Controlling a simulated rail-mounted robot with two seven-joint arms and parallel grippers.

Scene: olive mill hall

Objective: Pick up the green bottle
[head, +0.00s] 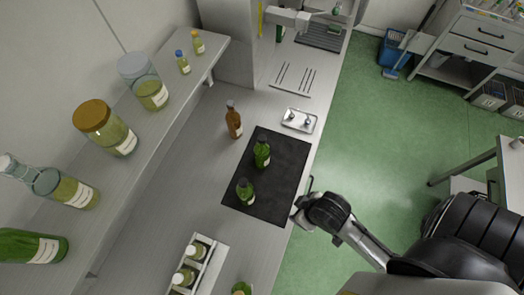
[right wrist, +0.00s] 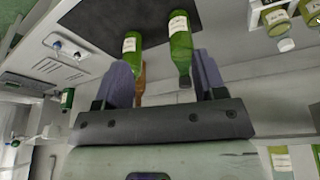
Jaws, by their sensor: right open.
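Two green bottles with pale labels stand on a black mat (head: 233,200) on the counter. The farther green bottle (head: 261,153) is near the mat's middle and the nearer green bottle (head: 245,191) is at its lower left. My right gripper (head: 303,204) is open and empty at the counter's front edge, right of the mat and apart from both bottles. In the right wrist view, its two fingers (right wrist: 162,62) point toward the mat. One green bottle (right wrist: 180,45) shows beside the right-hand finger, another (right wrist: 131,45) near the left-hand finger. My left gripper is not visible.
A brown bottle (head: 233,121) stands behind the mat. A metal tray (head: 299,121) lies beyond it, and a bottle rack (head: 204,254) stands nearer. A wall shelf (head: 135,155) holds jars and bottles. Another green bottle (head: 241,289) is cut off at the bottom edge.

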